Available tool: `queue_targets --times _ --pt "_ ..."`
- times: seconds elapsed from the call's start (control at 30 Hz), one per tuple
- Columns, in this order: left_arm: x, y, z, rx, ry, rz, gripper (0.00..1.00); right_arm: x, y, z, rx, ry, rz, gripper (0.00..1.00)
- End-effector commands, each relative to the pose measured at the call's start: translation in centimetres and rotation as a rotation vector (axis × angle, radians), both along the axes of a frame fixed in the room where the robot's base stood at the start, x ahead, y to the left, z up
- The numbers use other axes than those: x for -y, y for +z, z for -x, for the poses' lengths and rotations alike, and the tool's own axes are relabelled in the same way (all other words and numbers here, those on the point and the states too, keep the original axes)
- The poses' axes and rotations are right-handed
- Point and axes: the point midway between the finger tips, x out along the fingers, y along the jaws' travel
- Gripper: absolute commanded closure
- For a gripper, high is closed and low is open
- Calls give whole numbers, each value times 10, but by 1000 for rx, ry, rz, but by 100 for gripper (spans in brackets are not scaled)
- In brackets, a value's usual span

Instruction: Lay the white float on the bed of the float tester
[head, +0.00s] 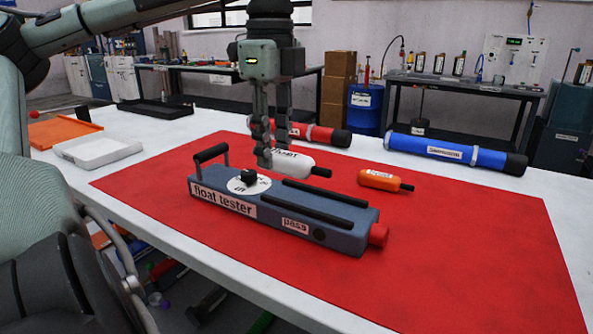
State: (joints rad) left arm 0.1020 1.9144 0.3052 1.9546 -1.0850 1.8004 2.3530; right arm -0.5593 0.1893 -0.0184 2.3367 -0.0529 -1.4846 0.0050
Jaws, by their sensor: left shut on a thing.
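The white float (300,163), a small bottle shape with a black tip pointing right, is held in the head view above and behind the float tester (272,215). My left gripper (272,158) reaches down from above and is shut on the float's left end. The tester is a blue-grey box on the red mat. Its bed (318,200), with two black rails, lies on the right part of the top, below and right of the float. I cannot tell the exact gap between float and tester. My right gripper does not show.
An orange float (378,180) lies on the red mat (480,230) right of the tester. A red tube (312,135) and a blue tube (450,150) lie behind. White (98,152), orange and black trays stand at the left. The mat's right front is clear.

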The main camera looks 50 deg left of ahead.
Motion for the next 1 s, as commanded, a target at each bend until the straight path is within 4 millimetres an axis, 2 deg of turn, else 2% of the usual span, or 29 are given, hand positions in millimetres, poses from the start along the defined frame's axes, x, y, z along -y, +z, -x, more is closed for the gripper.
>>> queue_targets --times 0.13,0.3,0.47,0.7,1.0 --pt "3 -14 -23 -5 1 -3 100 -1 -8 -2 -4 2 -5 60" --pt "5 -23 -39 -2 0 -2 100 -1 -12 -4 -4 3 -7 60" --pt "6 -31 -41 -1 -1 1 100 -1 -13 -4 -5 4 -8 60" --pt "6 -63 -41 1 -1 2 100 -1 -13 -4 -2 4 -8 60" --pt "6 -66 -41 2 -1 -1 100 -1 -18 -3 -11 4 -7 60"
